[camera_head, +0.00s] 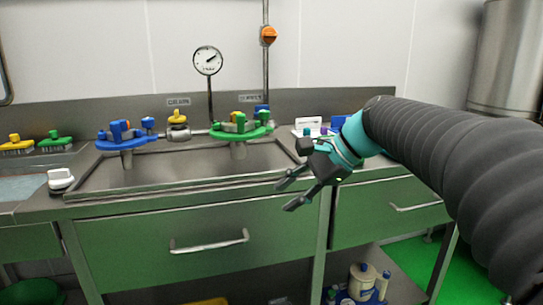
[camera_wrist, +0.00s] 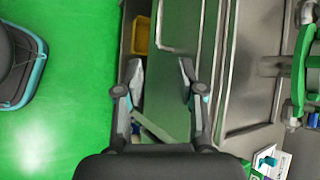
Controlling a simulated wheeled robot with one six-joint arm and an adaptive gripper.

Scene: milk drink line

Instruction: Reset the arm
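My gripper (camera_head: 293,191) is at the end of my black, sleeved arm, in front of the right end of the sink counter in the head view. Its two fingers are spread with nothing between them. In the wrist view my gripper (camera_wrist: 160,75) is also open and empty, above the front edge of the counter and the green floor. The gripper touches nothing that I can see.
Brushes (camera_head: 55,140) lie at the left. A drawer (camera_head: 205,247) is shut below. A steel tank (camera_head: 507,60) stands at the back right. Green floor (camera_wrist: 60,125) is open in front.

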